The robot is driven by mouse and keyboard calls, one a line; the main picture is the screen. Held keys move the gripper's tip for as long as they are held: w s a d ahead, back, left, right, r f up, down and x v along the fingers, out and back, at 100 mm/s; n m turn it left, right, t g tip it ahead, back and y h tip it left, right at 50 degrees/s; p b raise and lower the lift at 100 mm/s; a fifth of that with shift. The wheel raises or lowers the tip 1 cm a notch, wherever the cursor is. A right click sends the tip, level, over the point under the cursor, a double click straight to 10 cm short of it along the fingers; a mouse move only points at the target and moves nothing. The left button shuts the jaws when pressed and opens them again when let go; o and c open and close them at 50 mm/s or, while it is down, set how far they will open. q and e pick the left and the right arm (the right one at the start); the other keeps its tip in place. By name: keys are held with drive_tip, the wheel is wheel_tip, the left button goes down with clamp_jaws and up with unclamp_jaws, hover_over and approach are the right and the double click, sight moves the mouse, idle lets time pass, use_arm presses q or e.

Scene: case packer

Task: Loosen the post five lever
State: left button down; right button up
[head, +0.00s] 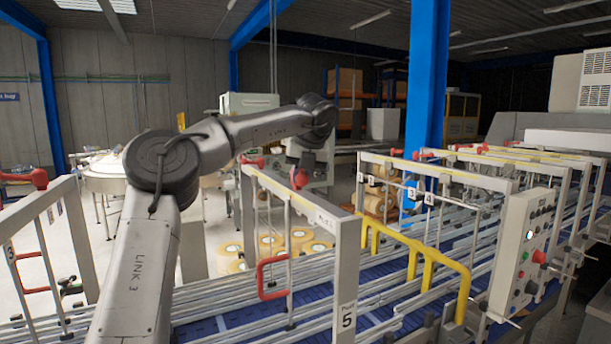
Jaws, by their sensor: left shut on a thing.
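The post five frame (347,255) stands front centre, with a "5" label low on its near upright. A red knob-ended lever (300,179) shows at its top rail. My left arm reaches over from the left, and its gripper (301,168) points down at this lever. The gripper is shut on the red lever; its fingertips are small and partly hidden. Another red knob (252,162) is at the far end of the same rail. A red C-shaped handle (272,278) hangs lower on the frame. My right gripper is not in view.
A yellow guard rail (432,257) stands right of post five over the blue conveyor (235,323). A control box (524,250) with buttons is at the right. The post three frame (46,214) stands at the left. Rolls (232,257) lie behind post five.

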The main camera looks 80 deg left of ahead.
use_arm(q)
drive_tip(key=shift+d+r, duration=0.1)
drive_tip(key=shift+d, duration=0.15)
drive_tip(key=c, duration=1.5)
unclamp_jaws()
drive_tip(key=o, duration=0.4)
drive_tip(key=shift+f, duration=0.2)
drive_tip(key=shift+o, duration=0.2)
drive_tip(key=shift+r, duration=0.3)
drive_tip(key=v, duration=1.3)
drive_tip(key=shift+w, duration=0.15)
drive_tip(key=shift+r, duration=0.1)
